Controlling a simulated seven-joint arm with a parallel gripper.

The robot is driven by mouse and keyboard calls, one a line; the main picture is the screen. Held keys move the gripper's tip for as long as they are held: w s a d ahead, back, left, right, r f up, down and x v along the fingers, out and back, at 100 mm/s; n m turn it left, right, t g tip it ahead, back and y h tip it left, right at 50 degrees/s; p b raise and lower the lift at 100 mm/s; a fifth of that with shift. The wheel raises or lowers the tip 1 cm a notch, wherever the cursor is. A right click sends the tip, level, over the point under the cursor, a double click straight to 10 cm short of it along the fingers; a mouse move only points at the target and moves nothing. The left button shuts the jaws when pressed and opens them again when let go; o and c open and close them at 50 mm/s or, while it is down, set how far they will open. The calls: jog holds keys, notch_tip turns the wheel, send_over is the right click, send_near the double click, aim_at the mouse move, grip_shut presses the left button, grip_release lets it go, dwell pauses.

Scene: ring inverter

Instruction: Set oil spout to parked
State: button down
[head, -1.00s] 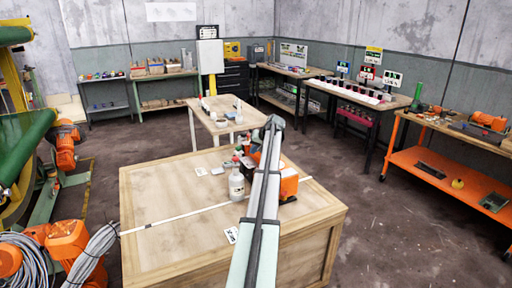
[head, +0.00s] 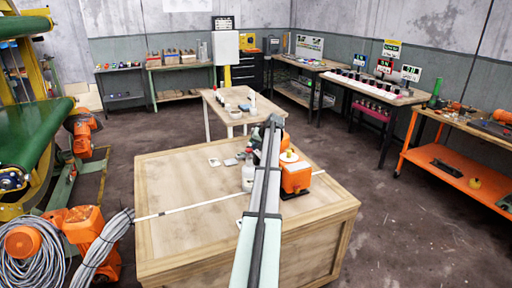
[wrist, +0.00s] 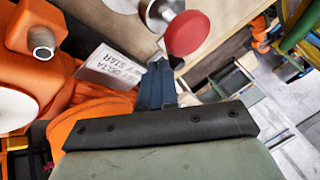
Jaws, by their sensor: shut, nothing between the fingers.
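The orange machine (head: 296,180) stands on the wooden crate-like bench, just right of my arm in the head view. In the wrist view an orange body (wrist: 75,112) lies left of and behind my gripper (wrist: 158,72), whose dark fingers are together and empty. An orange block with a short open metal tube (wrist: 42,42) is at the upper left. A red round knob (wrist: 187,33) and a metal cylinder beside it are just beyond the fingertips; I cannot tell whether they touch. I cannot tell for certain which part is the oil spout. My arm hides part of the machine in the head view.
A white bottle (head: 248,177) stands left of my arm on the wooden bench (head: 190,240). The bench's left and front are mostly clear, crossed by a white strip. A white label block (wrist: 112,66) is near the fingers. A smaller table (head: 225,100) stands behind.

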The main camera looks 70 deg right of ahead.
jog(key=w+n+y, duration=0.1)
jog(key=n, duration=0.1)
jog(key=shift+w+n+y, duration=0.3)
jog(key=shift+w+y, duration=0.1)
jog(key=shift+s, duration=0.15)
dwell(0.3)
